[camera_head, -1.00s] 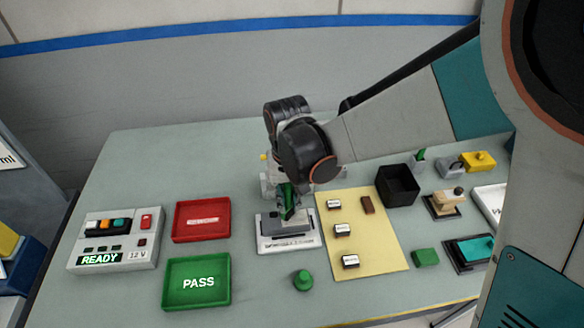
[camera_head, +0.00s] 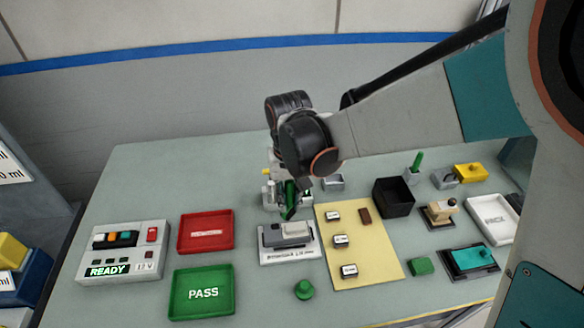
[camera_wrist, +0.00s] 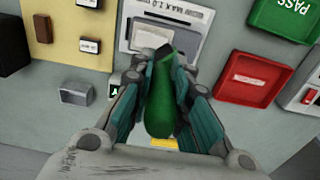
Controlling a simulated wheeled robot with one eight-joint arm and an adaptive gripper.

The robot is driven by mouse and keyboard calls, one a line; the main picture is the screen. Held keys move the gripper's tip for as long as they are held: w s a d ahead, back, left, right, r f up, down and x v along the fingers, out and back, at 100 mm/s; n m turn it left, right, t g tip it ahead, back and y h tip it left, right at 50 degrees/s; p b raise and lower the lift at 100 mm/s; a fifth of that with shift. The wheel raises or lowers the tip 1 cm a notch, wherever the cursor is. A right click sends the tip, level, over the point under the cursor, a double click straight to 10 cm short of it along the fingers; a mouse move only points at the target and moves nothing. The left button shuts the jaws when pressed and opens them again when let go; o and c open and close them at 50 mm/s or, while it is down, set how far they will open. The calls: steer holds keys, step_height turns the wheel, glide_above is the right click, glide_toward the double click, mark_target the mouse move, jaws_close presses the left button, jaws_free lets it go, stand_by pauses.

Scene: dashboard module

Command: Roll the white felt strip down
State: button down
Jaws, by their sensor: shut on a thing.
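My gripper (camera_wrist: 160,65) is shut on a green-handled tool (camera_wrist: 162,105) with a dark, wedge-like tip. In the head view my gripper (camera_head: 288,203) holds the tool tip-down, just behind the grey module (camera_head: 270,237). The module lies in a white, lettered holder (camera_head: 290,256) and has a paler grey raised part (camera_head: 295,229) on top. The wrist view also shows the holder (camera_wrist: 184,13), beyond the tool's tip. I cannot make out for certain which pale piece is the white felt strip; the tool and fingers cover part of this area.
A grey stand (camera_head: 270,198) is close behind the gripper. A red tray (camera_head: 206,247) and green PASS tray (camera_head: 202,307) lie left of the holder. A yellow mat (camera_head: 375,264) with small parts lies right, and a green knob (camera_head: 304,290) stands in front. A black bin (camera_head: 394,197) is farther right.

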steer(key=shift+r+p, duration=0.65)
steer(key=shift+r, duration=0.5)
